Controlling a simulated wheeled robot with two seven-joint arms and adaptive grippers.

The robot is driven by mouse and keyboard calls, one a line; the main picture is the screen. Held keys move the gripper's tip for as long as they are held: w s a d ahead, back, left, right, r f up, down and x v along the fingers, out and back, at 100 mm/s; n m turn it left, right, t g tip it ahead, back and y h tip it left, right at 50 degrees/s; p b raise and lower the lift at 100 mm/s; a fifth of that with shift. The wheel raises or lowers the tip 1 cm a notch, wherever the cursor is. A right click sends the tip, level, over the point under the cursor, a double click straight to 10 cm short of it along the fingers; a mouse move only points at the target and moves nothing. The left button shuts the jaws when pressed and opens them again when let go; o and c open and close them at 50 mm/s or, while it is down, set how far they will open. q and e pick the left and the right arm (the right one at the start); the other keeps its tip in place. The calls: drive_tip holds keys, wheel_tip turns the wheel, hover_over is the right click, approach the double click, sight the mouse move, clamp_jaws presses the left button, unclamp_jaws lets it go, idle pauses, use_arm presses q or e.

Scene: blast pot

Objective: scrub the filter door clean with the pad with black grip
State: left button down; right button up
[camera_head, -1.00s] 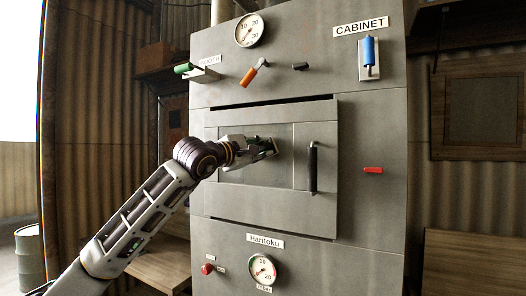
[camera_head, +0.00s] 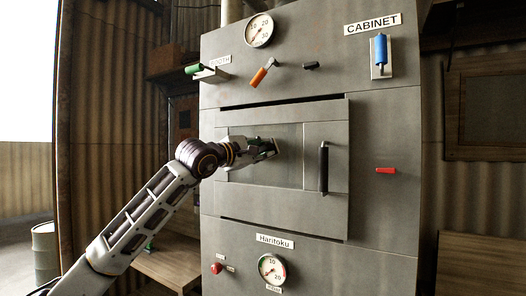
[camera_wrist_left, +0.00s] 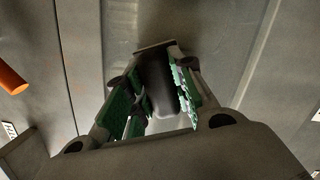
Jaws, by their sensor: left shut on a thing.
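The filter door (camera_head: 292,172) is the grey panel in the middle of the cabinet, with a black vertical handle (camera_head: 323,167) on its right side. It looks shut. My left gripper (camera_head: 270,148) is at the door's upper middle, left of the handle. In the left wrist view its green-lined fingers (camera_wrist_left: 160,95) are shut on the black grip (camera_wrist_left: 156,78) of the pad. A dark edge of the pad (camera_wrist_left: 155,45) lies against or very close to the grey door surface (camera_wrist_left: 220,40); contact is not clear. My right gripper is out of view.
Above the door are a gauge (camera_head: 259,30), a green-handled lever (camera_head: 195,69), an orange lever (camera_head: 262,73) and a blue lever (camera_head: 381,50). A red handle (camera_head: 386,170) sits right of the door. A lower gauge (camera_head: 272,268) and a wooden bench (camera_head: 165,265) are below.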

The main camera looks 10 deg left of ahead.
use_arm(q)
drive_tip(key=shift+w+a, duration=0.2)
drive_tip(key=shift+a, duration=0.35)
drive_tip(key=shift+w+a, duration=0.2)
drive_tip(key=shift+a, duration=0.35)
drive_tip(key=shift+a, duration=0.1)
drive_tip(key=shift+w+a+p, duration=0.2)
drive_tip(key=shift+w+a, duration=0.1)
drive_tip(key=shift+a, duration=0.45)
drive_tip(key=shift+w+a+p, duration=0.15)
drive_tip(key=shift+w+a, duration=0.1)
drive_tip(key=shift+a, duration=0.45)
drive_tip(key=shift+a, duration=0.1)
drive_tip(key=shift+w+a+r+p, duration=0.1)
drive_tip(key=shift+w+a+p, duration=0.2)
drive_tip(key=shift+a, duration=0.4)
drive_tip(key=shift+w+a+p, duration=0.25)
drive_tip(key=shift+a, duration=0.4)
drive_tip(key=shift+d, duration=0.2)
